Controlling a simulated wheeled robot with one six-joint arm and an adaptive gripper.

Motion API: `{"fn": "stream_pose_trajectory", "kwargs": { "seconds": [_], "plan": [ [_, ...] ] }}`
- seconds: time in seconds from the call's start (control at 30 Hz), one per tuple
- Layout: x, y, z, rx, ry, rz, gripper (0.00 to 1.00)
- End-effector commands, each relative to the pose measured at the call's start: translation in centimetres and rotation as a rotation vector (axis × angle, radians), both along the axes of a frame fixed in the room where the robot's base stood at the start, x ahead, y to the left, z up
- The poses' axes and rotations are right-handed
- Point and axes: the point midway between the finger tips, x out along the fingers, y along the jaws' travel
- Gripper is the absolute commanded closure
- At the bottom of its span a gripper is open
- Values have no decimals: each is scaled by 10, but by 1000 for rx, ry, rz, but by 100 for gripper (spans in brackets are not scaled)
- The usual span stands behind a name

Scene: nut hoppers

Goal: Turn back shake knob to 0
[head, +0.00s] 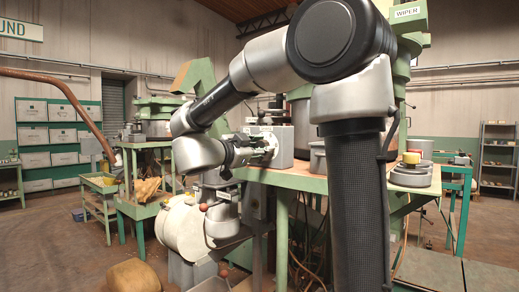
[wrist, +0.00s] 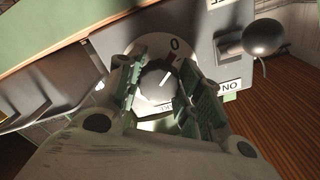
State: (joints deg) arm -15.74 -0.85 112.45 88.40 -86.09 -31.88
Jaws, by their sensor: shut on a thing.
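The shake knob (wrist: 153,82) is a grey round knob on a pale dial plate in the wrist view. A white line on the knob slants to the upper right. A "0" is printed on the dial plate (wrist: 175,44) above it, with a small reddish mark just below the "0". My gripper (wrist: 161,84) has its green-padded fingers on both sides of the knob and is shut on it. In the head view, my gripper (head: 249,151) reaches the dial on the front of a grey box (head: 284,143); the knob itself is mostly hidden by the fingers.
A dark ball-ended lever (wrist: 265,37) stands right of the dial, close to my fingers, near a label reading "ON" (wrist: 229,86). The green bench (head: 290,178) carries the box. A round grey fixture with a yellow piece (head: 411,158) sits on the right.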

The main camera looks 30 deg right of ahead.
Motion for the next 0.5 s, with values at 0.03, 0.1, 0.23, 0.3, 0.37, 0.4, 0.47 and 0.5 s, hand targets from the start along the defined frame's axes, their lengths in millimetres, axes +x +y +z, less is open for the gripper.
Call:
{"fn": "stream_pose_trajectory", "kwargs": {
  "seconds": [0.03, 0.1, 0.23, 0.3, 0.37, 0.4, 0.47, 0.5],
  "plan": [
    [0, 0, -2, -5, 24, 1, 88],
    [0, 0, -2, -16, 53, 1, 88],
    [0, 0, -2, -30, 91, 1, 88],
    [0, 0, -2, -35, 106, 0, 88],
    [0, 0, -2, -38, 114, 0, 88],
    [0, 0, -2, -39, 118, 0, 88],
    [-1, 0, -2, -40, 122, 0, 88],
    [-1, 0, -2, -41, 123, 0, 88]
  ]
}}
